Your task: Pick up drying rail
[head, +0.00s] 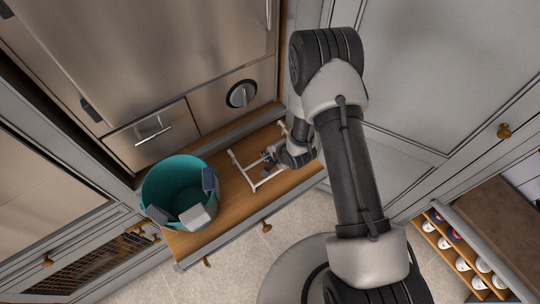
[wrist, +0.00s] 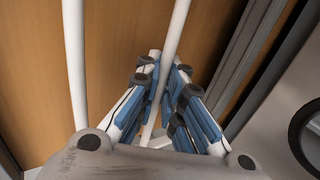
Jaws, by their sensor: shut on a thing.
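The drying rail (head: 235,159) is a white frame of thin bars. It lies on or just above the wooden bench top, right of the teal bucket, in the head view. In the wrist view two of its white bars show, one at the left (wrist: 76,60) and one (wrist: 172,45) running between my fingers. My gripper (head: 270,160) is over the rail's right part; in the wrist view my gripper (wrist: 162,85) has its blue-padded fingers shut on the middle bar. My arm and wrist hide part of the rail in the head view.
A teal bucket (head: 160,182) with grey and dark blocks at its rim stands on the left of the wooden bench (head: 232,194). Steel appliance fronts (head: 150,130) rise behind. A grey cabinet panel (head: 410,80) stands right of the bench. Tiled floor (head: 235,262) lies in front.

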